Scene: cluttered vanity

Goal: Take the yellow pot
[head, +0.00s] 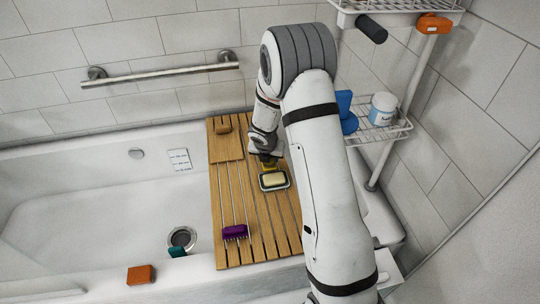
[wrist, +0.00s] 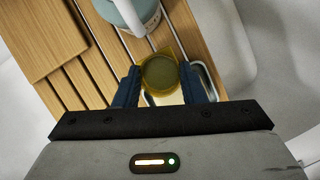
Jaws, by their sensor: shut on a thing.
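The yellow pot (wrist: 160,73) is see-through with a dark round middle. In the wrist view it sits between the two blue fingers of my gripper (wrist: 161,86), which is shut on it. In the head view a small yellow part of the pot (head: 268,166) shows at the tip of my gripper (head: 266,160), over the slatted wooden bath tray (head: 226,180). My wrist hides most of it there. Whether the pot touches the tray is unclear.
A soap dish with pale soap (head: 273,181) lies close in front of the pot. A teal-and-white container (wrist: 132,12) stands close by in the wrist view. A purple item (head: 235,232) lies on the tray's front. A wire shelf (head: 385,131) is at right.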

